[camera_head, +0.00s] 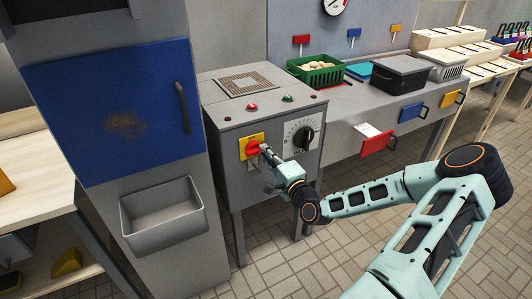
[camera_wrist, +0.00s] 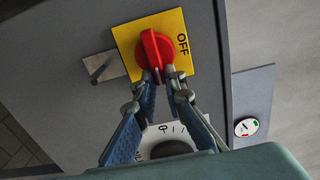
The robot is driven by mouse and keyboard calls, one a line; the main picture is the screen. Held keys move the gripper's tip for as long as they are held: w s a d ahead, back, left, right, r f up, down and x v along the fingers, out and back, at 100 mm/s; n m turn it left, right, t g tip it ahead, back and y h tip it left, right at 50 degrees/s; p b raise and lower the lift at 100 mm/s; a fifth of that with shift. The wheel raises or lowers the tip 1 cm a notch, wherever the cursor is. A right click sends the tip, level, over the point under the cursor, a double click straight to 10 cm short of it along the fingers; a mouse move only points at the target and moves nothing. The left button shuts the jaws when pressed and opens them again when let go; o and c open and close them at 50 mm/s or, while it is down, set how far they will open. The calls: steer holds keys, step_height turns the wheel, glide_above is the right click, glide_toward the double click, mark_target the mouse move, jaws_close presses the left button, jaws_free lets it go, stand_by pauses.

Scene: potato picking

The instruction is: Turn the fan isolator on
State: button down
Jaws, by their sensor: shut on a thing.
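The fan isolator is a red rotary knob (camera_head: 252,148) on a yellow plate (camera_head: 245,154), on the front of the grey control box. In the wrist view the red knob (camera_wrist: 153,50) sits on the yellow plate (camera_wrist: 121,38), which reads "OFF" beside the knob. My gripper (camera_head: 264,149) reaches the knob from the right in the head view. In the wrist view my gripper (camera_wrist: 159,76) is shut on the lower end of the knob's handle, one fingertip on each side. The fingertips partly cover that end.
A dial with a black knob (camera_head: 303,137) is right of the isolator. A red button (camera_head: 252,107) and a green button (camera_head: 288,98) are on the box top. A blue door (camera_head: 115,100) and grey bin (camera_head: 163,213) stand left. A green crate (camera_head: 316,76) is behind.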

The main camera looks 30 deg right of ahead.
stand_by(0.4)
steer(key=c, duration=2)
jaws_free()
steer(key=shift+s, duration=0.15)
steer(key=s, duration=1.1)
steer(key=shift+s+d, duration=0.2)
steer(key=shift+s, duration=0.2)
steer(key=shift+f, duration=0.1)
